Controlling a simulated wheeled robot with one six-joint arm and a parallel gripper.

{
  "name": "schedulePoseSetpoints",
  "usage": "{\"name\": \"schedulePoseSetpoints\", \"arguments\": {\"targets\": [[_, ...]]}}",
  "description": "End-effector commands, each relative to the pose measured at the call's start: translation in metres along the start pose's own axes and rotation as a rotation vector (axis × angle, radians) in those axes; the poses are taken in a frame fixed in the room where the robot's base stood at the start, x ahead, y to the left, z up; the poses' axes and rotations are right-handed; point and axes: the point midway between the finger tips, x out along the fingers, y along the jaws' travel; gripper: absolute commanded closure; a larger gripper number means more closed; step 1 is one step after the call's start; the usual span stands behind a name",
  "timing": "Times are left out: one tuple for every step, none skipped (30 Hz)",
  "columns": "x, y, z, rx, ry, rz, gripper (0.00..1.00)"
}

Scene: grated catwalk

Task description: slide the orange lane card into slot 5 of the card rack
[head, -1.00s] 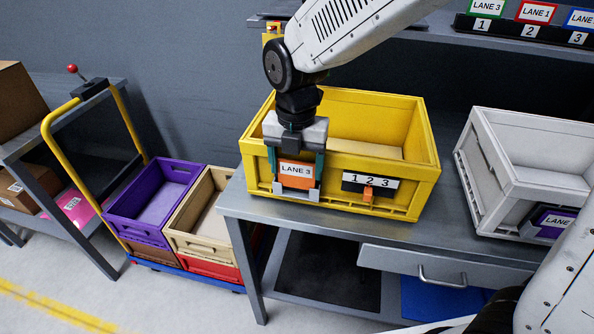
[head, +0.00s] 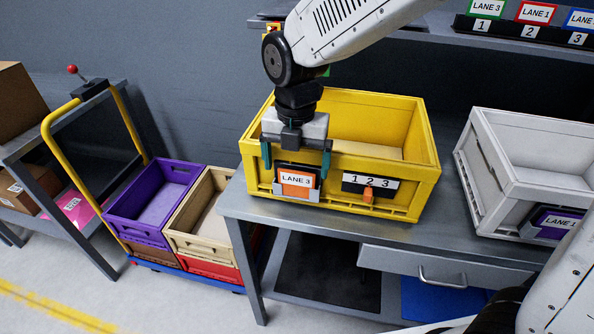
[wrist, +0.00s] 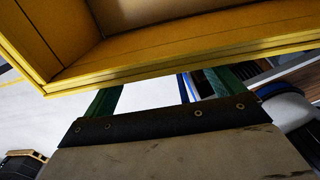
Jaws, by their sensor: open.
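The orange lane card (head: 296,179), marked LANE 3, sits upright in a grey holder (head: 283,192) on the front of the yellow bin (head: 400,190). My gripper (head: 297,166) is open just above the card, its two teal fingers apart on either side of the card's upper part. In the wrist view the green fingers of my gripper (wrist: 150,92) stand apart below the bin's rim; I cannot make out the card there. The card rack (head: 505,30) is at the top right, with cards above numbers 1, 2 and 3; slot 5 is out of view.
The yellow bin stands on a grey bench (head: 340,229). A 1 2 3 label plate (head: 352,188) with an orange marker is right of the card. A white bin (head: 555,155) with a purple card stands right. Purple (head: 140,233) and tan (head: 195,245) crates sit on a cart left.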

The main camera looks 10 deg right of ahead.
Motion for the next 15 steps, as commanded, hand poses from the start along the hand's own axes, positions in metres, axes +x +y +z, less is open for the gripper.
{"name": "schedulePoseSetpoints", "arguments": {"targets": [[-0.011, 0.001, -0.001, -0.001, -0.003, 0.003, 0.06], [-0.016, 0.001, -0.002, -0.001, -0.003, 0.003, 0.06], [-0.022, 0.001, -0.003, -0.001, -0.003, 0.003, 0.06], [-0.026, 0.001, -0.002, 0.0, -0.002, 0.002, 0.06], [-0.03, 0.0, -0.003, 0.0, -0.002, 0.002, 0.06], [-0.034, 0.0, -0.003, 0.0, -0.002, 0.002, 0.06], [-0.037, 0.0, -0.003, 0.0, -0.001, 0.002, 0.06], [-0.039, 0.0, -0.003, 0.0, -0.001, 0.001, 0.06], [-0.041, 0.0, -0.003, 0.0, -0.001, 0.001, 0.06], [-0.042, 0.0, -0.003, 0.0, 0.0, 0.001, 0.06], [-0.043, 0.0, -0.003, 0.0, 0.0, 0.0, 0.06], [-0.043, 0.0, -0.003, 0.0, 0.0, 0.0, 0.06], [-0.044, 0.0, -0.003, 0.0, 0.0, 0.0, 0.06], [-0.044, 0.0, -0.003, 0.0, 0.0, 0.0, 0.06], [-0.044, -0.001, -0.003, 0.004, 0.0, 0.0, 0.06]]}}
